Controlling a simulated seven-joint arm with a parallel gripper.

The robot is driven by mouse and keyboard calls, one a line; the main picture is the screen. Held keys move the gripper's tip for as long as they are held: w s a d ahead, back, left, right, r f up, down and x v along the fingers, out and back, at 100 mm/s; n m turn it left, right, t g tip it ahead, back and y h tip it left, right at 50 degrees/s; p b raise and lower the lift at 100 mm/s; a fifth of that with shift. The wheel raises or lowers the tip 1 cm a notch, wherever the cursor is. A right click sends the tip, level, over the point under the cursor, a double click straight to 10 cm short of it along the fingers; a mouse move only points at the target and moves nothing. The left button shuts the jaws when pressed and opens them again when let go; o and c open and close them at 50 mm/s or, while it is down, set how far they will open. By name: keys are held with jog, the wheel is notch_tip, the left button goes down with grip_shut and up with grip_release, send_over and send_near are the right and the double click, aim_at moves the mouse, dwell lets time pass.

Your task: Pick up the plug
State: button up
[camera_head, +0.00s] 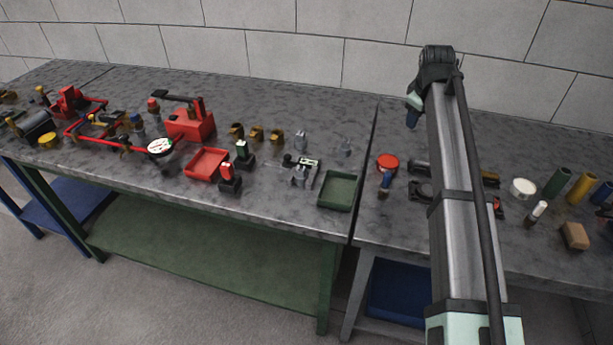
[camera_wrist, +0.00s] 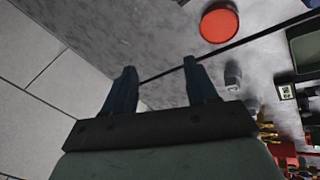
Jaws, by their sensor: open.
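No part is plainly marked as the plug, and I cannot tell which one it is. Small grey fittings stand near the table seam: one at the back right (camera_head: 345,148), one to its left (camera_head: 300,140), and one lower (camera_head: 299,176). Several brass fittings (camera_head: 257,133) stand left of them. My gripper (camera_head: 412,116) hangs above the back of the right table, right of the grey fittings. In the wrist view my gripper (camera_wrist: 160,68) has its two dark fingers apart with nothing between them. A grey fitting (camera_wrist: 232,76) is right of the fingers there.
A red round lid (camera_head: 387,162) lies just right of the seam and also shows in the wrist view (camera_wrist: 219,23). A green tray (camera_head: 325,202) and a red tray (camera_head: 195,164) sit on the left table. Several coloured cylinders (camera_head: 581,187) stand right. A block wall (camera_head: 290,62) is behind.

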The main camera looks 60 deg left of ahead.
jog(key=s+a+n+g+h, duration=0.15)
jog(key=s+a, duration=0.25)
jog(key=s, duration=0.5)
jog(key=s+a+n+g, duration=0.15)
jog(key=s+a, duration=0.25)
jog(key=s, duration=0.5)
jog(key=r+n+h, duration=0.1)
jog(key=n+h, duration=0.1)
jog(key=n, duration=0.1)
send_over(301, 168)
jog(key=shift+g, duration=0.3)
notch_tip(301, 168, down, 14)
jog(key=shift+r, duration=0.15)
jog(key=shift+c, duration=0.2)
jog(key=shift+s, duration=0.1)
grip_shut()
